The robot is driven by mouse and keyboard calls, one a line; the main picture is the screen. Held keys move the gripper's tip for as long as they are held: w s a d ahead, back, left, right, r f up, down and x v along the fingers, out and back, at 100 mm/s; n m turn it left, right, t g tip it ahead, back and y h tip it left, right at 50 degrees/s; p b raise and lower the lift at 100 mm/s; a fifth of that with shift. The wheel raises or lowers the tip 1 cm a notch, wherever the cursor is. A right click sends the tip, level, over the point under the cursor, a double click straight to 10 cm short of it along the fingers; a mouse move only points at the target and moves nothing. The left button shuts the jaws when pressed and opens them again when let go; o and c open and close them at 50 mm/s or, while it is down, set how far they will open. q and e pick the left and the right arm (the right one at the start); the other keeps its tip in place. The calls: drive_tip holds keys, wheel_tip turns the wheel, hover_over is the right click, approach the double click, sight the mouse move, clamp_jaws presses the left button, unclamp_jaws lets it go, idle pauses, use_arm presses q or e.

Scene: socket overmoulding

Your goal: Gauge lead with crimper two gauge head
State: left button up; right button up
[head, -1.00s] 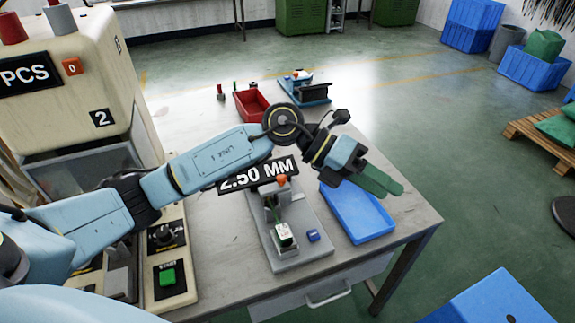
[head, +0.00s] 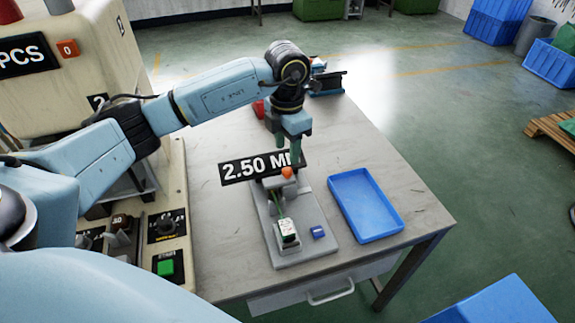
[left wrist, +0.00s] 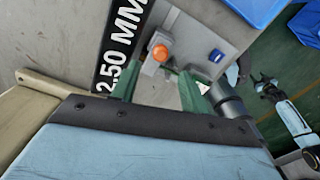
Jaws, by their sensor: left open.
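The gauge (head: 302,249) is a grey base on the table with a small clamp, an orange knob (head: 287,173) and a "2.50 MM" sign (head: 248,169). A green-and-white block (head: 288,233) sits at its near end, and a small blue block (head: 318,232) lies at its right. I cannot make out a lead. My left gripper (head: 296,158) points down, open, just behind the orange knob; its green fingers (left wrist: 158,87) also show in the left wrist view, below the knob (left wrist: 159,52). My right arm's dark end (left wrist: 264,83) shows small at the right of that view.
The crimper marked 2 (head: 60,95) stands at the left, with a green button (head: 165,268). An empty blue tray (head: 365,205) lies right of the gauge. A red bin (head: 258,108) and a blue fixture (head: 328,83) are farther back.

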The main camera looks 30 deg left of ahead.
sight(287, 169)
use_arm(q)
wheel_tip(287, 169, down, 6)
drive_tip(key=shift+f, duration=0.15)
drive_tip(key=shift+c, duration=0.3)
clamp_jaws()
